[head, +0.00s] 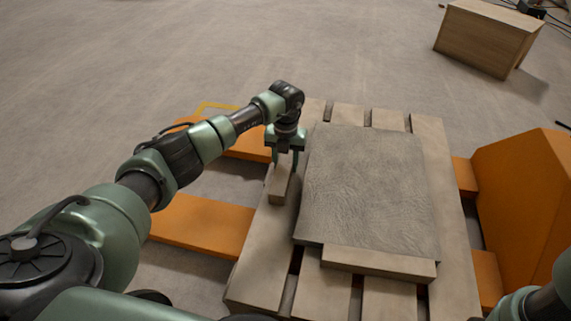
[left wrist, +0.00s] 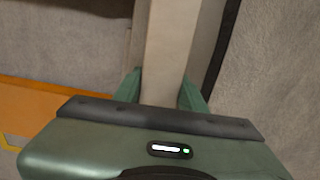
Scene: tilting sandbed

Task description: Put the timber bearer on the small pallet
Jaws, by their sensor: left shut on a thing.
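A short timber bearer (head: 279,187) is held in my left gripper (head: 286,158), over the left part of the small pallet (head: 250,270). It points lengthwise along the left side of the grey slab (head: 365,185). I cannot tell whether it touches the pallet boards. In the left wrist view the bearer (left wrist: 168,45) runs up between the green fingers of the gripper (left wrist: 163,90), which are shut on it. A second timber piece (head: 378,263) lies crosswise at the slab's near edge. My right gripper is out of view; part of my right arm shows at the lower right.
Orange forks (head: 200,224) stick out at the pallet's left, and an orange body (head: 528,200) stands at its right. A wooden box (head: 485,38) stands at the back right. The grey floor at the back left is mostly clear.

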